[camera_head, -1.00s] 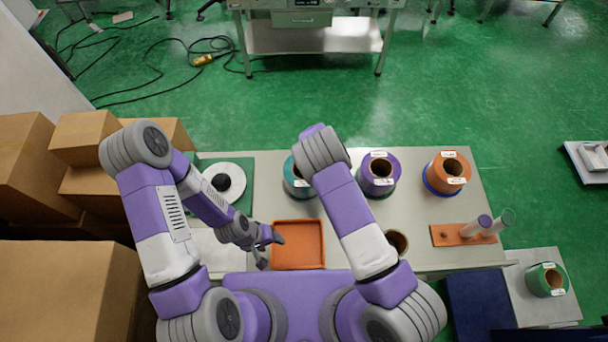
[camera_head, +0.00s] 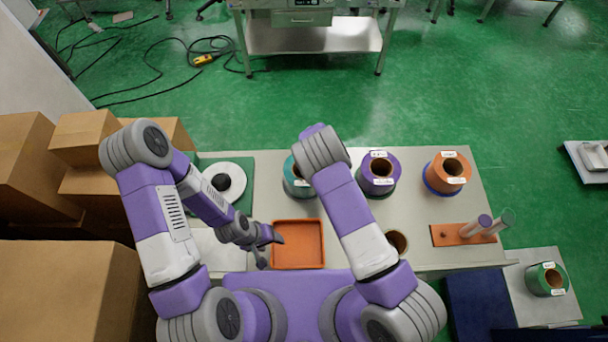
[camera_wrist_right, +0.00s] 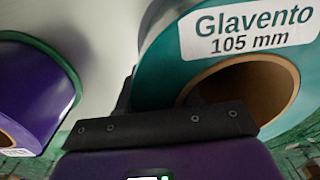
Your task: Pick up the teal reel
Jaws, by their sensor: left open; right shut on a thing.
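The teal reel (camera_head: 290,181) is at the back of the table in the head view, partly hidden behind my right arm. In the right wrist view the teal reel (camera_wrist_right: 160,72) is large and close, with a white label reading "Glavento 105 mm" and a brown core. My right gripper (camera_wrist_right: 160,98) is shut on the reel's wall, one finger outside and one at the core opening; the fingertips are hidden. I cannot tell whether the reel is off the table. My left gripper (camera_head: 270,248) is open and empty beside the orange tray's left edge.
The orange tray (camera_head: 298,267) is empty. A purple reel (camera_head: 378,188) stands right of the teal one and shows close by in the wrist view (camera_wrist_right: 30,85). An orange reel (camera_head: 433,176), a pegged orange block (camera_head: 450,241) and a green reel (camera_head: 532,281) are farther right. Boxes (camera_head: 60,275) fill the left.

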